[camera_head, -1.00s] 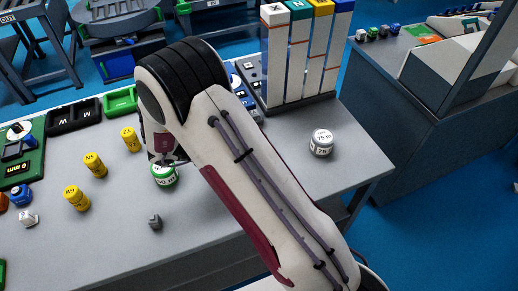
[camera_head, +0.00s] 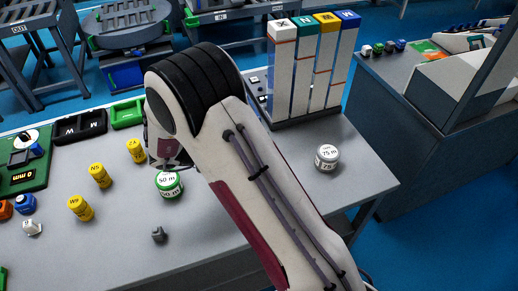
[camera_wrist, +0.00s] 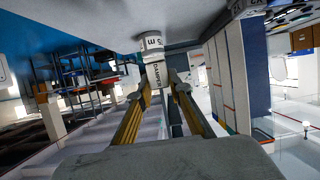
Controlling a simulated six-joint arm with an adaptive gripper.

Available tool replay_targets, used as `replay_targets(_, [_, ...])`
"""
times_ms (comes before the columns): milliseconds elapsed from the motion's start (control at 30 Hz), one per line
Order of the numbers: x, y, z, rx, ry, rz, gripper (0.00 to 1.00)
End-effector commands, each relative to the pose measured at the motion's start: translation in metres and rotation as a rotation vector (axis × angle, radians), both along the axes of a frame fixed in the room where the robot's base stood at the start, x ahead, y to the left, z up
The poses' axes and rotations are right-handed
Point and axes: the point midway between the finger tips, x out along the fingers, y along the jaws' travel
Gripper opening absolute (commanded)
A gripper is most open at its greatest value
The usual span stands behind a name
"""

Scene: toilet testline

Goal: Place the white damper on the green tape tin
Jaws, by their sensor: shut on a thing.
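The green tape tin (camera_head: 169,185), white on top with a green rim and marked 50 m, stands on the grey table just below my wrist in the head view. My gripper (camera_wrist: 158,84) is shut on the white damper (camera_wrist: 155,75), a small white block lettered DAMPER, in the wrist view. Behind the damper is a round white tin (camera_wrist: 152,42) with a partly readable label; I cannot tell which tin it is. The wrist view is upside down, with the table at the top. My arm hides the fingers and damper in the head view.
A white 75 m tin (camera_head: 327,158) stands right of my arm. Tall coloured-top columns (camera_head: 310,65) stand behind. Yellow weights (camera_head: 100,175), a grey block (camera_head: 158,234) and a small white piece (camera_head: 32,228) are left. The table front is mostly clear.

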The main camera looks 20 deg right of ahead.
Motion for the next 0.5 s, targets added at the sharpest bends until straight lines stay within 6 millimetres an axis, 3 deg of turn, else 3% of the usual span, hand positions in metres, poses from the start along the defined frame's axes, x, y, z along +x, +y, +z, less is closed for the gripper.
replay_targets(267, [0.000, 0.001, 0.000, 0.000, 0.000, 0.003, 0.00])
replay_targets(500, [0.002, 0.019, 0.001, 0.000, 0.000, 0.040, 0.00])
